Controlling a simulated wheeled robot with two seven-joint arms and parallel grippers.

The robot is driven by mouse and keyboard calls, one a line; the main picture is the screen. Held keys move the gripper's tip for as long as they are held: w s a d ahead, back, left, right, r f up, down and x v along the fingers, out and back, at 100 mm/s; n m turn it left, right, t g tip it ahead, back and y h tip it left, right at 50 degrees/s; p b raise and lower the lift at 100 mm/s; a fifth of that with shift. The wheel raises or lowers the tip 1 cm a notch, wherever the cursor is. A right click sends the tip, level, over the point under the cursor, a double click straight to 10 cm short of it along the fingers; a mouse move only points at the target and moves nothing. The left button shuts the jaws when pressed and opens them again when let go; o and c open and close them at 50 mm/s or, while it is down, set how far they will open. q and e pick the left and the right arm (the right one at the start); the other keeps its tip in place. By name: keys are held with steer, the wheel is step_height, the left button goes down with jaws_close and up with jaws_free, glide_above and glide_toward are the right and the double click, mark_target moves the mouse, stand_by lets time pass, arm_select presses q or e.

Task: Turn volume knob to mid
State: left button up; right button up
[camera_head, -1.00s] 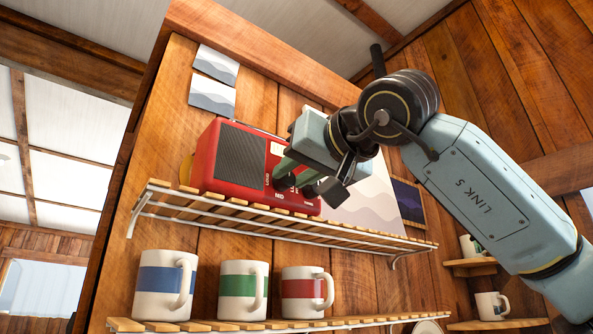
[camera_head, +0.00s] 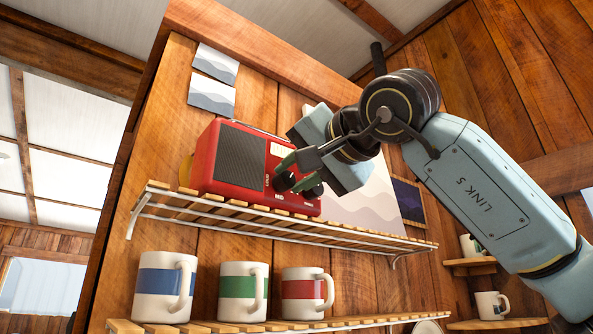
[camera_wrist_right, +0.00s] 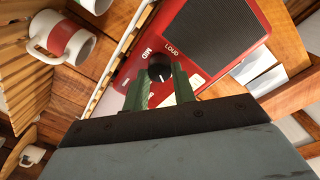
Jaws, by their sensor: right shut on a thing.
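The red radio (camera_head: 262,165) stands on the upper slatted shelf; it also shows in the right wrist view (camera_wrist_right: 195,35). Its black volume knob (camera_wrist_right: 159,69) sits on the front, with labels LOUD and MID beside it and another label partly hidden by the fingers. My right gripper (camera_head: 287,174) reaches in from the right, rolled over. Its green fingers (camera_wrist_right: 160,80) are shut on the knob, one on each side. A small pale mark shows on the knob, but its exact pointing is hard to read. My left gripper is not in view.
The upper shelf (camera_head: 345,232) is clear to the right of the radio. Blue, green and red banded mugs (camera_head: 240,292) stand on the shelf below. Pictures (camera_head: 212,95) hang on the plank wall behind. Small shelves with mugs (camera_head: 492,305) are at the far right.

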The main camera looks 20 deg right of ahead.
steer(key=m, duration=0.3)
steer(key=shift+m, duration=0.3)
steer(key=m, duration=0.3)
steer(key=m+b, duration=0.1)
steer(key=m, duration=0.3)
steer(key=shift+d+y, duration=0.1)
steer(key=shift+y, duration=0.3)
steer(key=m+b, duration=0.1)
steer(key=m, duration=0.2)
steer(key=shift+f+g, duration=0.1)
steer(key=shift+g, duration=0.2)
steer(key=m+b, duration=0.1)
steer(key=m, duration=0.2)
steer(key=shift+m+y, duration=0.3)
steer(key=shift+m, duration=0.1)
steer(key=m+b, duration=0.1)
steer(key=m, duration=0.2)
steer(key=shift+f+m, duration=0.1)
steer(key=shift+m, duration=0.2)
steer(key=m+b, duration=0.1)
steer(key=m, duration=0.3)
steer(key=shift+b, duration=0.3)
steer(key=shift+m+b, duration=0.55)
steer(key=shift+m, duration=1.15)
